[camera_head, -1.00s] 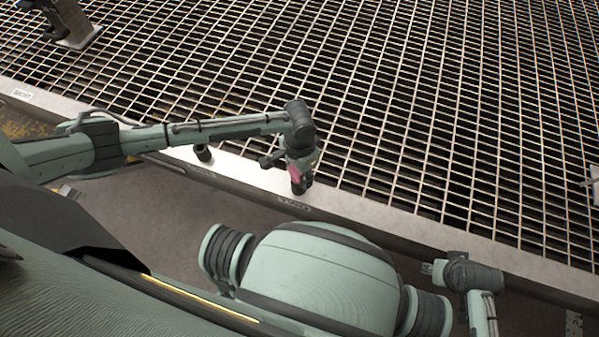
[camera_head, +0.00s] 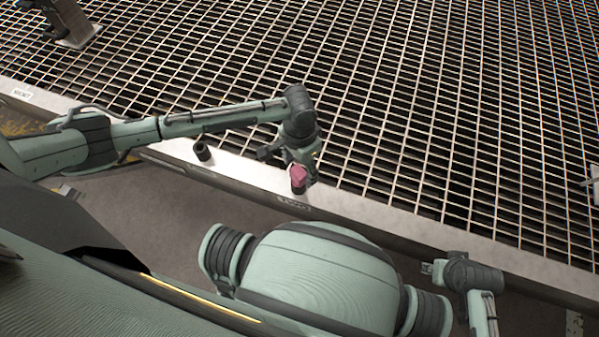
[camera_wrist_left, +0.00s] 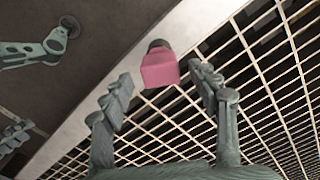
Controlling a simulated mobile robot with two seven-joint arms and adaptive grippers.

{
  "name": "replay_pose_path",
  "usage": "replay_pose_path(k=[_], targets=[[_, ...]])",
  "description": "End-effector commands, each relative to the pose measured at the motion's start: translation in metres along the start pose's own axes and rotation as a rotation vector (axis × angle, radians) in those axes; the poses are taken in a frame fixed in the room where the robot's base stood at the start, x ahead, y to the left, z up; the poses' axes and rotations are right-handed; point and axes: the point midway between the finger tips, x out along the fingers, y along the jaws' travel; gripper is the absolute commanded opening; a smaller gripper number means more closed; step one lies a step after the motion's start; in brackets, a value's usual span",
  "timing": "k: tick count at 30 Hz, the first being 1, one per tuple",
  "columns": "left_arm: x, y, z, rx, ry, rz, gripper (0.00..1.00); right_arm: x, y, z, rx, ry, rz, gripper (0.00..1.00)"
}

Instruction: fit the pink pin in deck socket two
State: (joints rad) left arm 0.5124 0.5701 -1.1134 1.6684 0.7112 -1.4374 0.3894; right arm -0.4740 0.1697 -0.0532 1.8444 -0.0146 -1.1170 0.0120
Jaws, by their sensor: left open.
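The pink pin (camera_head: 299,175) stands in the dark socket (camera_head: 299,190) on the pale deck edge, beside a label that seems to read TWO (camera_head: 293,203). It looks about upright; how deep it sits is hidden. My left gripper (camera_head: 290,164) is open just behind and above the pin. In the left wrist view the pink pin (camera_wrist_left: 160,70) shows with the dark socket collar (camera_wrist_left: 158,44) at its far end. It lies just beyond the gap between the spread fingertips (camera_wrist_left: 160,78), with space on both sides. My right gripper (camera_head: 430,268) is at lower right, its jaws unclear.
Another dark socket (camera_head: 202,152) stands on the deck edge to the left and looks empty. A metal grating (camera_head: 420,100) fills the far side. A dark fixture (camera_head: 75,25) stands at the upper left. The deck edge right of the pin is clear.

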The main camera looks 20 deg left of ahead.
Motion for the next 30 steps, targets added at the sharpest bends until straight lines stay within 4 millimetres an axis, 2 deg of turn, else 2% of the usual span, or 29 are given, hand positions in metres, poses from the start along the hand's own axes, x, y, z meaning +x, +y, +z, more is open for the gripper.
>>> replay_pose_path(k=[1,6,12,25,30], targets=[[-0.012,0.0,-0.001,0.002,0.004,-0.001,0.6,0.0,0.0,0.0,0.0,0.0,0.0,0.4],[-0.047,0.0,-0.001,0.001,0.003,0.0,0.6,0.0,0.0,0.0,0.0,0.0,0.0,0.4],[-0.073,0.0,0.0,0.001,0.001,-0.001,0.6,0.0,0.0,0.0,0.0,0.0,0.0,0.4],[-0.079,0.0,0.0,0.0,0.0,0.0,0.6,0.0,0.0,0.0,0.0,0.001,0.0,0.4],[-0.067,0.013,-0.008,-0.015,0.056,0.036,0.6,0.0,0.0,-0.003,0.001,0.005,0.0,0.4]])
